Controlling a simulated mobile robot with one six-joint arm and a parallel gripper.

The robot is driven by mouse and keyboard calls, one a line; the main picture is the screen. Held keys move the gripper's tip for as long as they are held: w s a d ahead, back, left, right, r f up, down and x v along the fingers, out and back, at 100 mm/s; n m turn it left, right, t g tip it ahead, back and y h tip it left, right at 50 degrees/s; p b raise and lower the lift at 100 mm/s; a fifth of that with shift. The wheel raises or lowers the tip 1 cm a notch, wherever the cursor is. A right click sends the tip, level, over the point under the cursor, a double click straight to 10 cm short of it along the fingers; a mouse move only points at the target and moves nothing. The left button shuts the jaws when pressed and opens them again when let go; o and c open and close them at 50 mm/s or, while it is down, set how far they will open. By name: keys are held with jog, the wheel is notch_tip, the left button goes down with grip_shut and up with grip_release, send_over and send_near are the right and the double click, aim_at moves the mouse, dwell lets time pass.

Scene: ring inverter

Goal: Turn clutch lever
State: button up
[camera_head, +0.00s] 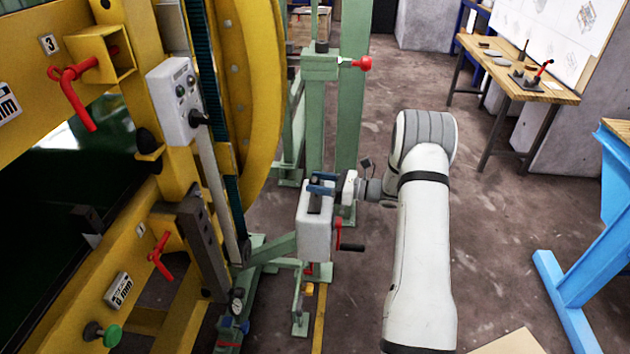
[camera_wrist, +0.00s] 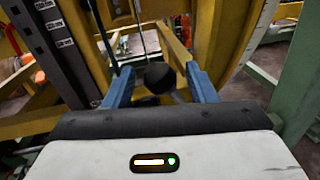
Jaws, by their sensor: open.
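In the head view, my gripper (camera_head: 321,184) is at the top of a white box (camera_head: 315,232) on the green frame. Its blue fingers lie over the dark slot in the box's upper face. In the wrist view, my gripper (camera_wrist: 159,70) has its two blue fingers apart. A round black knob (camera_wrist: 160,78) on a grey stem, apparently the clutch lever, shows between them. There is a visible gap on both sides of the knob. In the head view, my fingers hide the knob. I cannot tell whether either finger touches it.
A crank with a black handle (camera_head: 351,247) sticks out from the box's right side. The yellow ring machine (camera_head: 258,80) stands close on the left, with a grey control box (camera_head: 176,100). A green post (camera_head: 350,100) rises behind. Open floor (camera_head: 500,230) lies to the right.

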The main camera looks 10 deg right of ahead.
jog(key=shift+w+a, duration=0.3)
jog(key=shift+a, duration=0.35)
grip_shut()
